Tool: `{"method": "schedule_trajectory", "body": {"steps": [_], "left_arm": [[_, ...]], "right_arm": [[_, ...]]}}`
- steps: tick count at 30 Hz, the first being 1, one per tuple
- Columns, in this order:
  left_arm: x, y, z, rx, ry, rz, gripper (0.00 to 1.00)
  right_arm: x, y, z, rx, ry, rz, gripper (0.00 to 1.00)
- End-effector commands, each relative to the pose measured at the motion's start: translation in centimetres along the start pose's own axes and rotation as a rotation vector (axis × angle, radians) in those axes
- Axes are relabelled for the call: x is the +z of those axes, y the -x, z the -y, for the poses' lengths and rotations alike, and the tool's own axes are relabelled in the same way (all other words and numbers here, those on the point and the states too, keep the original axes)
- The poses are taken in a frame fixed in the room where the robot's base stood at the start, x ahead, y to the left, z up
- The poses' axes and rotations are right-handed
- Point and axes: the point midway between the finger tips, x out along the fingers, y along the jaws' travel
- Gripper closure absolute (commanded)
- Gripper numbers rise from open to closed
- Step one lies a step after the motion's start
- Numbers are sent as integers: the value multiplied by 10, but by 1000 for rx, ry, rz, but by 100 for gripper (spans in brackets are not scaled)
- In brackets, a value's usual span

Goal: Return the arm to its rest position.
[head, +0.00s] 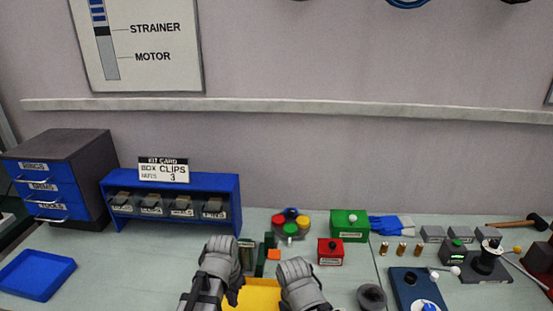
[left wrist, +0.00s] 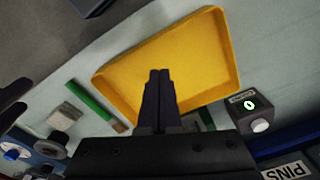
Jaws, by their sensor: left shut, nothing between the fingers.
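My left gripper (left wrist: 160,72) is shut with nothing between its fingers, and its tips show over the yellow tray (left wrist: 222,45) in the left wrist view. In the head view my left forearm reaches up from the bottom edge beside the yellow tray (head: 262,296), and a dark part of the left gripper (head: 235,297) shows just right of it. My right arm stands at the tray's right side in the head view. Its fingers are not visible. The inside of the yellow tray looks empty where I can see it.
A blue bin rack (head: 232,186) and a drawer cabinet (head: 88,153) stand at the left, with a blue tray (head: 38,272) in front. A red box (head: 330,252), a green box (head: 349,224) and a dark blue fixture (head: 408,285) are to the right. Bare table lies left of my left arm.

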Motion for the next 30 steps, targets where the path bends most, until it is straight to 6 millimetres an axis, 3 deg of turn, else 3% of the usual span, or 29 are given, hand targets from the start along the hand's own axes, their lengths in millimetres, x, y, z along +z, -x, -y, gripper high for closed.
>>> {"method": "schedule_trajectory", "body": {"steps": [12,30], "left_arm": [[49,2,24,-11,501,-19,100],[44,4,-86,-64,195,98,100]], "right_arm": [[0,0,0,0,0,0,50],[0,0,0,0,0,0,50]]}}
